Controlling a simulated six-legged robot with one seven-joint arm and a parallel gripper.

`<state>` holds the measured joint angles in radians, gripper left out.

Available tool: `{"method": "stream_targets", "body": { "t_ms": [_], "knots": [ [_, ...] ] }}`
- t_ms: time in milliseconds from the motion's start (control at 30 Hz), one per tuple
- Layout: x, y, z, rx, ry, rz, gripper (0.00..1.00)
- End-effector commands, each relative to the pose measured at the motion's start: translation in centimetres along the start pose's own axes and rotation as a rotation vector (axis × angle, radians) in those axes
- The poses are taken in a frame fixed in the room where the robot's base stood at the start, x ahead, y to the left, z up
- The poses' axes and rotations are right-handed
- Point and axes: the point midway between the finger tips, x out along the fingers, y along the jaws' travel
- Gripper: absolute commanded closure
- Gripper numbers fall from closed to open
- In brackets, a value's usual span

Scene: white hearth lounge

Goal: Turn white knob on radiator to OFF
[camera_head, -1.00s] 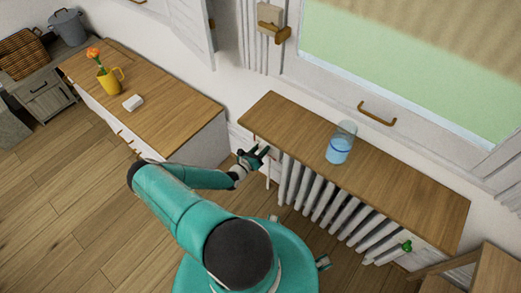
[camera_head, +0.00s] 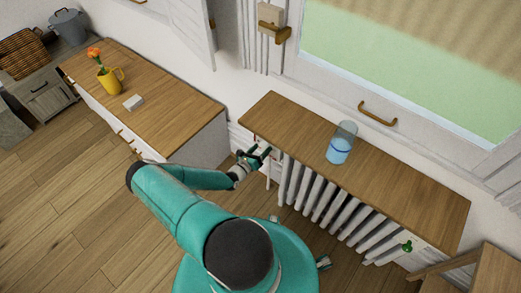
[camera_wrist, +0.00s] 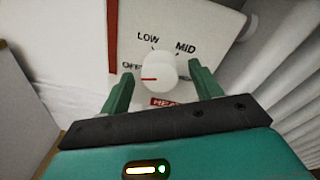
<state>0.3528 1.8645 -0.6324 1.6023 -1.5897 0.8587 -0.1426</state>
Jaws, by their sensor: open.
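The white knob (camera_wrist: 158,72) is on the white control panel (camera_wrist: 205,22) at the end of the radiator. The panel shows LOW, MID and a partly covered OFF label. A red mark on the knob points left, toward OFF. My gripper (camera_wrist: 160,73) is open, with one green finger on each side of the knob. I cannot tell whether either finger touches it. In the head view my gripper (camera_head: 257,155) is at the radiator's left end, below the wooden top, and the knob is too small or hidden to make out there.
The ribbed radiator (camera_head: 322,204) runs right under a wooden shelf (camera_head: 400,180) holding a glass of water (camera_head: 341,143). A green valve (camera_head: 407,246) is at its far end. A cabinet (camera_head: 175,107) with a yellow mug (camera_head: 110,81) stands left. Floor is open at lower left.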

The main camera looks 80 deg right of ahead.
Motion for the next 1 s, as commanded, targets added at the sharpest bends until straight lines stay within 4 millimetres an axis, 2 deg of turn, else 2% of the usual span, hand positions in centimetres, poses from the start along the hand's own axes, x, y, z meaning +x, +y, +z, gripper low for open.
{"method": "stream_targets", "body": {
  "t_ms": [167, 400, 600, 800, 1000],
  "knots": [
    [-2.6, 0.1, 0.0, -0.002, 0.000, 0.004, 0.36],
    [-8.0, 0.1, 0.1, -0.001, 0.000, 0.004, 0.36],
    [-11.7, 0.1, 0.1, 0.000, -0.001, 0.003, 0.36],
    [-13.4, 0.0, 0.0, -0.001, 0.000, 0.001, 0.36],
    [-13.5, 0.0, 0.0, -0.001, 0.000, 0.001, 0.36]
  ]
}}
